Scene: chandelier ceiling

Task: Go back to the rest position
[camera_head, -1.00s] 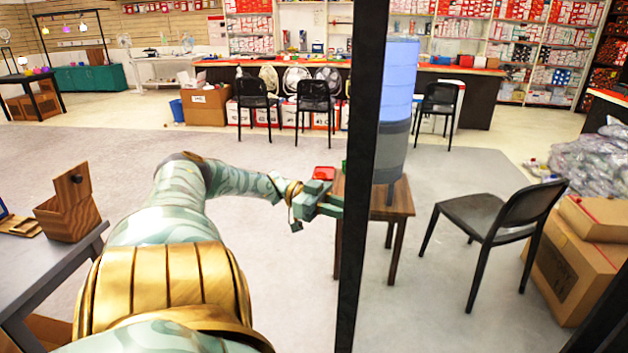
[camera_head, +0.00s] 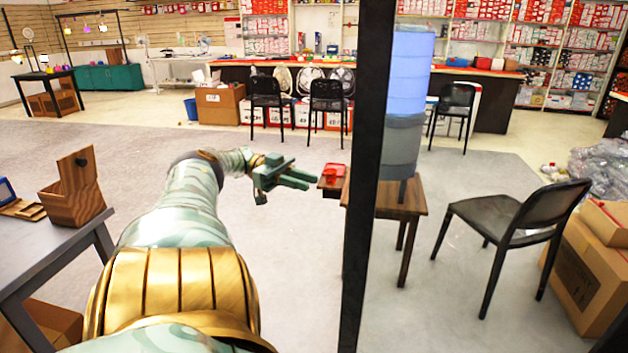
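My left arm reaches forward from the bottom left in the head view. My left gripper (camera_head: 296,178) is at its end, pointing right toward a small wooden table (camera_head: 400,197). Its green fingers look parted, with nothing seen between them. A small red cup-like thing (camera_head: 333,172) sits on the left end of that table, just beyond the fingertips and apart from them. My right gripper is not in view.
A blue water dispenser (camera_head: 408,95) stands on the wooden table, partly behind a black vertical post (camera_head: 366,190). A black chair (camera_head: 520,225) and cardboard boxes (camera_head: 590,265) are at right. A grey table (camera_head: 40,245) holding a wooden box (camera_head: 75,190) is at left. Floor between is clear.

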